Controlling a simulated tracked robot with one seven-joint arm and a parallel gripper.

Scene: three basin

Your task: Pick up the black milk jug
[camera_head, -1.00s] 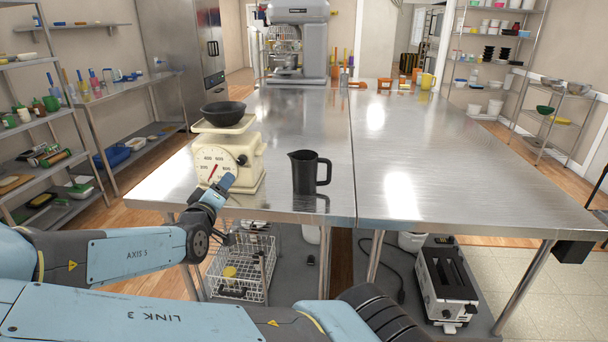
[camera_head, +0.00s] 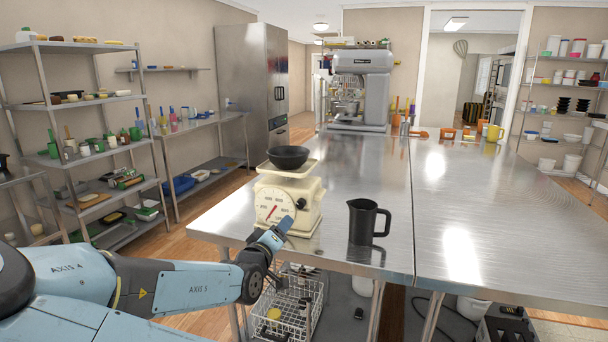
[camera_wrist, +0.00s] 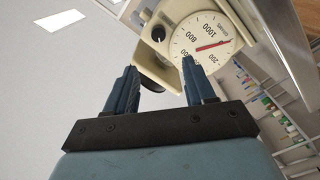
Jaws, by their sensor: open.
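The black milk jug (camera_head: 366,222) stands upright on the steel table near its front edge, its handle to the right. It does not show in the wrist view. My gripper (camera_wrist: 160,82) is open and empty in the wrist view, its two blue fingers apart, with the cream scale (camera_wrist: 172,45) beyond them.
A black bowl (camera_head: 288,157) sits on the scale, left of the jug. A wire basket (camera_head: 292,310) is under the table. The steel table (camera_head: 490,230) is clear to the right of the jug. A large mixer (camera_head: 361,90) stands at the back.

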